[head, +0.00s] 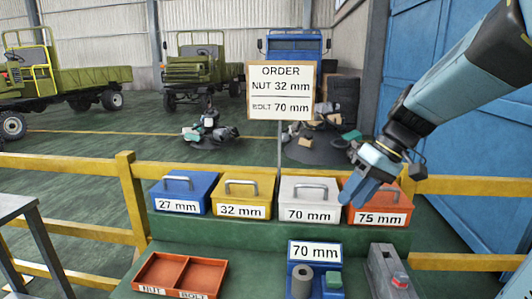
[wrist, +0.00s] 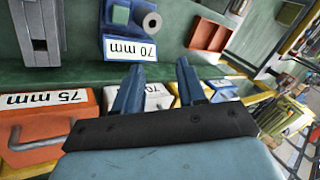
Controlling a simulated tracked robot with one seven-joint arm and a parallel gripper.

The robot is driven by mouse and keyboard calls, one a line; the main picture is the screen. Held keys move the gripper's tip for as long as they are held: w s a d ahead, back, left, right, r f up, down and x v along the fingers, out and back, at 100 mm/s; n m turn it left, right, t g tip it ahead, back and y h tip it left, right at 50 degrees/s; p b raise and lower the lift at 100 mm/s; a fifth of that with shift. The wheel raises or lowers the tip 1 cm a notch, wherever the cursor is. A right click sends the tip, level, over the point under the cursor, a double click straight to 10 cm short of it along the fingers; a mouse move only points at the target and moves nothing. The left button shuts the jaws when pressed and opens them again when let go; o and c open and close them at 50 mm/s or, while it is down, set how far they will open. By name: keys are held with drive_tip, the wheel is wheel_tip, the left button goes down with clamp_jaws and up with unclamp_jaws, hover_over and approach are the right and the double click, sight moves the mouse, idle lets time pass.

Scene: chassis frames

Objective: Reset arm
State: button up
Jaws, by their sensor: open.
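My arm reaches in from the right in the head view. My gripper (head: 362,186) hangs in front of the gap between the white 70 mm box (head: 309,189) and the orange 75 mm box (head: 396,197), hiding part of the orange one. In the wrist view the two blue fingers of my gripper (wrist: 158,90) are apart with nothing between them. The blue 27 mm box (head: 184,184) and yellow 32 mm box (head: 241,188) stand to the left on the green bench. All four boxes have lids with handles on top.
An order sign (head: 281,90) reads nut 32 mm, bolt 70 mm. In front are an orange tray (head: 181,259) marked nut and bolt, seen empty, a blue 70 mm stand (head: 315,250) with a grey ring (head: 302,281), and a grey fixture (head: 384,272). A yellow rail (head: 75,163) runs behind.

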drive_tip(key=s+d+r+m+t+h, duration=0.3)
drive_tip(key=s+d+m+t+h, duration=0.1)
drive_tip(key=s, duration=0.5)
drive_tip(key=shift+d+t+h, duration=0.15)
drive_tip(key=shift+t+h, duration=0.75)
